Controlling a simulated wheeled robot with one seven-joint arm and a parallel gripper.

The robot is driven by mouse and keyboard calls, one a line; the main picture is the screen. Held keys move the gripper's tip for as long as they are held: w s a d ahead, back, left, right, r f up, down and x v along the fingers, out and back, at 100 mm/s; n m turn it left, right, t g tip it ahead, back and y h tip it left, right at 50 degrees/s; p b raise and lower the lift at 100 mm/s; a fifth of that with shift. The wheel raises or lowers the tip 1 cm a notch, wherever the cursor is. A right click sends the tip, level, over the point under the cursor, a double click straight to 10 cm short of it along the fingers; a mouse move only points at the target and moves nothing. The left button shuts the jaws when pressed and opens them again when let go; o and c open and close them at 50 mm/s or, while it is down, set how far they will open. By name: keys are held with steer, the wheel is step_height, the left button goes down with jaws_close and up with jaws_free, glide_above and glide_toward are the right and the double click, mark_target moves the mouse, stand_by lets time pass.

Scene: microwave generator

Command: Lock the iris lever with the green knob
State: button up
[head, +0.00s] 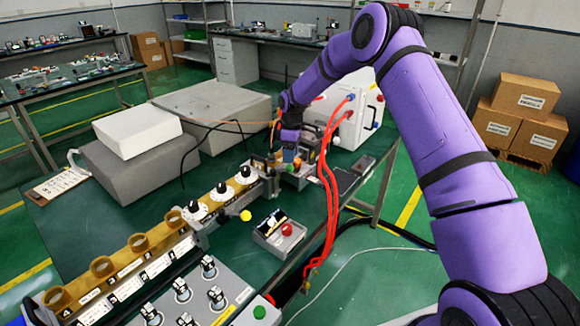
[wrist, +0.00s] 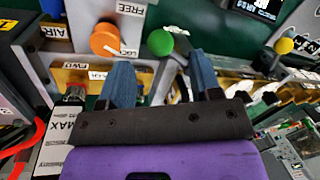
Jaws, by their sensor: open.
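The green knob (wrist: 160,42) is a round ball in the upper middle of the wrist view. An orange round knob (wrist: 104,40) with a white pointer mark is left of it, near a label reading FREE (wrist: 131,8). My gripper (wrist: 160,62) is open, with its two blue fingers apart. The green knob appears in the gap between the fingertips and a little beyond them; I cannot tell the exact distance, and nothing is held. In the head view my gripper (head: 290,156) is low over the far end of the bench assembly, and the lever is mostly hidden there.
A yellow knob (wrist: 284,45) is at the right of the wrist view. Red cables (head: 330,170) hang beside my gripper from a white box (head: 345,110). A rail with brown rings (head: 103,266) and a small box with a red button (head: 287,229) are nearer.

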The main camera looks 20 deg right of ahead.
mark_target(290, 166)
steer(key=shift+s+a+f, duration=0.1)
steer(key=shift+s+f, duration=0.1)
steer(key=shift+f, duration=0.95)
steer(key=shift+s+a+f, duration=0.1)
steer(key=shift+s+f, duration=0.1)
steer(key=shift+f, duration=0.95)
jaws_close()
steer(key=s+a+m+t+y, duration=0.1)
steer(key=s+m, duration=0.4)
steer(key=m, duration=0.7)
steer(key=shift+s+a+t, duration=0.3)
steer(key=shift+a+t, duration=0.2)
steer(key=shift+a, duration=0.1)
steer(key=shift+r, duration=0.1)
